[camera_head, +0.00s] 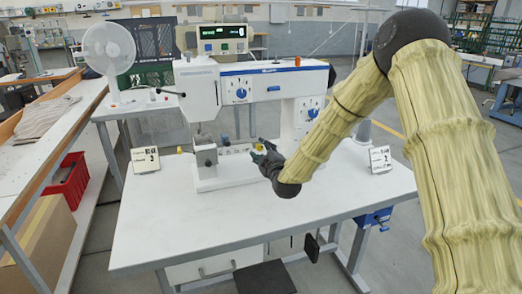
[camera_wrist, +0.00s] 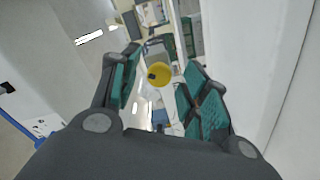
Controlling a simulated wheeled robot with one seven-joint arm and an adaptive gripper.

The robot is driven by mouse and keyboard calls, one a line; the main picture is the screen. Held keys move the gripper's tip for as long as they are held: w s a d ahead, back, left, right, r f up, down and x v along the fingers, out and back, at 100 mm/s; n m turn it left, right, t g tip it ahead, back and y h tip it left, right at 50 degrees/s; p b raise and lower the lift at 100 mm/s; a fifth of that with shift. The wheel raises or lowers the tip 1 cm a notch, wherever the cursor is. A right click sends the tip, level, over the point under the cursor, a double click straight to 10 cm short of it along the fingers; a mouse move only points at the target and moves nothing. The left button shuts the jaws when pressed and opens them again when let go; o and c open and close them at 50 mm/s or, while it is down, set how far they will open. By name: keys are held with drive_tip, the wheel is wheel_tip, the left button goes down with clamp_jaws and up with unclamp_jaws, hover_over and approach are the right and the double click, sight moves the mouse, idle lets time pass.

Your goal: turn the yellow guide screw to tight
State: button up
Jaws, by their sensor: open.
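The yellow guide screw (camera_wrist: 160,74) shows in the wrist view as a round yellow knob with a small dark mark on its left side. It appears between the two green-padded fingers of my gripper (camera_wrist: 158,82), with room on both sides. In the head view a bit of the yellow screw (camera_head: 261,147) shows at my gripper (camera_head: 262,154), beside the press bed. My gripper is open and I see no finger touching the screw. How far the screw lies between the fingertips is hard to tell.
A fan (camera_head: 109,48) is behind. The table's front is clear.

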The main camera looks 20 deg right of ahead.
drive_tip(key=shift+w, duration=0.45)
clamp_jaws()
